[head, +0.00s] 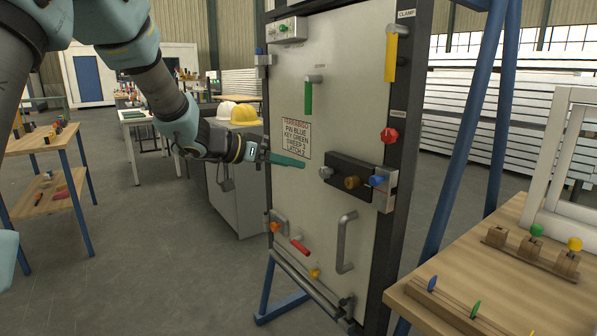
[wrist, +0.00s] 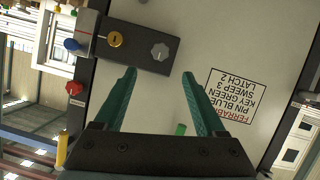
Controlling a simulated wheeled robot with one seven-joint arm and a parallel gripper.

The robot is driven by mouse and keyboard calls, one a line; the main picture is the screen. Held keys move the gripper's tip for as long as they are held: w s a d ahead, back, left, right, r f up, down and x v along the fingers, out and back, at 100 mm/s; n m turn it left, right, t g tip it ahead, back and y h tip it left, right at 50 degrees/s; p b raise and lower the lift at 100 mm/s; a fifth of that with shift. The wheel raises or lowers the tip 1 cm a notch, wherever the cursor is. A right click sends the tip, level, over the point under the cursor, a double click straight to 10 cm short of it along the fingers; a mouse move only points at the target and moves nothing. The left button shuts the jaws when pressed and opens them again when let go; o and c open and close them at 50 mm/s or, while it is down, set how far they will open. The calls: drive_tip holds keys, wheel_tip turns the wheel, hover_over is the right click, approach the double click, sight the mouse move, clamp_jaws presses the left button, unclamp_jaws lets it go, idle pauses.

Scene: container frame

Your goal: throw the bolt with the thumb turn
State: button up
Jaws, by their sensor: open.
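The thumb turn is a silver knob (head: 325,172) at the left end of the dark lock case (head: 338,168) on the pale door. It also shows in the wrist view (wrist: 160,51), just beyond and between the fingertips. A brass key cylinder (head: 352,182) sits beside it on the case. My gripper (head: 300,162) is open and empty, left of the thumb turn in the head view; its green fingers (wrist: 159,76) are spread apart and look clear of the knob. I cannot make out the bolt itself.
A metal bracket with a blue knob (head: 377,180) stands at the case's right end. A red knob (head: 389,135), a green handle (head: 308,97), a yellow clamp handle (head: 390,58) and a grey pull handle (head: 346,243) are around it. A wooden bench (head: 425,297) stands right.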

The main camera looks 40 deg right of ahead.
sight(322, 171)
drive_tip(key=x, duration=1)
drive_tip(key=shift+d+p, duration=0.2)
drive_tip(key=shift+p, duration=0.2)
drive_tip(key=shift+c, duration=0.3)
clamp_jaws()
